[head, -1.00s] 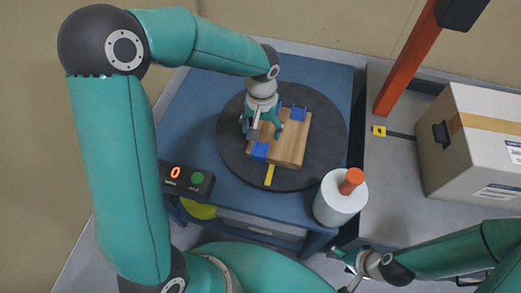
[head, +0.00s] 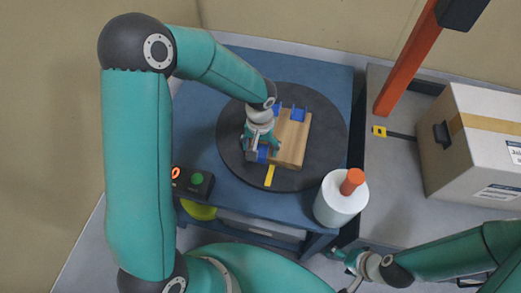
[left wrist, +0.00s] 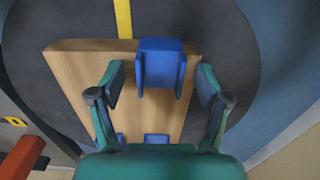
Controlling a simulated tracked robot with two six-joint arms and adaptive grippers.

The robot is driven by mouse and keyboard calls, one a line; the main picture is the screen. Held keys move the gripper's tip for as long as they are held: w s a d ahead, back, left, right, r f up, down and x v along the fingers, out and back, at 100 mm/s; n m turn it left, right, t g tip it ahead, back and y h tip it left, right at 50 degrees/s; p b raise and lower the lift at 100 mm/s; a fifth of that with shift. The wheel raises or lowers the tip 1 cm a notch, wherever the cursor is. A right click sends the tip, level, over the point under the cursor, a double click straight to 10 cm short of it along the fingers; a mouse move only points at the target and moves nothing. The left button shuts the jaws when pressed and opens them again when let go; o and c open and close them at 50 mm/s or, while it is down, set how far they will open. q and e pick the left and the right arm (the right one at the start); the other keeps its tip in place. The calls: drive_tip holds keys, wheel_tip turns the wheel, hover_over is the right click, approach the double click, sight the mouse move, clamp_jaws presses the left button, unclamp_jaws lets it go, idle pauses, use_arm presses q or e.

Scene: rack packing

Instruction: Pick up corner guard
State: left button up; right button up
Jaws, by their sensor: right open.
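A blue corner guard (left wrist: 161,66) sits at the edge of a wooden board (left wrist: 75,72) in the left wrist view; in the head view this guard (head: 262,154) is partly hidden by my gripper. My left gripper (head: 264,146) is over the board's left side. In the left wrist view its fingers (left wrist: 162,84) are spread on either side of the guard, with gaps showing. More blue guards (head: 299,114) are at the board's far edge. My right gripper (head: 345,262) is open and empty, low in the head view.
The board lies on a dark round turntable (head: 325,150) on a blue table (head: 325,67). A yellow strip (head: 269,176) is at its near edge. A white roll with an orange top (head: 341,200) stands at the table's corner. A cardboard box (head: 470,145) stands on the grey surface at right.

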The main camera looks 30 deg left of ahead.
use_arm(q)
drive_tip(key=c, duration=0.9)
drive_tip(key=shift+r, duration=0.15)
